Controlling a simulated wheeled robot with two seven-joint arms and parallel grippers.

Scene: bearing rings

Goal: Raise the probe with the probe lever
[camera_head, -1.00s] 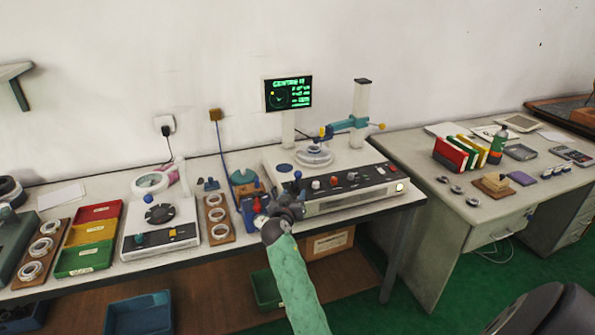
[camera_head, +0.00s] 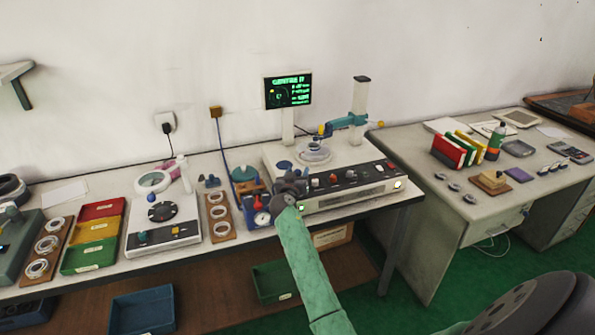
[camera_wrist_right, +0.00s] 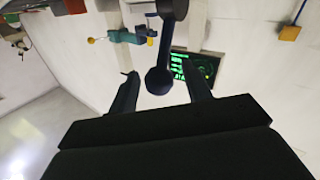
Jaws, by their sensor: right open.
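The measuring machine (camera_head: 345,198) stands at the right end of the white bench. Its column (camera_head: 361,100) carries a teal arm (camera_head: 346,122) with the probe (camera_head: 322,131) over a round table (camera_head: 314,155). My right gripper (camera_head: 288,183) is at the machine's front left corner and hides the probe lever there. In the right wrist view, a dark blue lever with a ball end (camera_wrist_right: 158,80) stands between the open fingers of my right gripper (camera_wrist_right: 160,72). Whether a finger touches it I cannot tell. My left gripper is out of view.
A screen (camera_head: 288,91) stands behind the machine. Ring boards and coloured trays (camera_head: 95,230) lie further left. A grey desk (camera_head: 440,215) adjoins at right.

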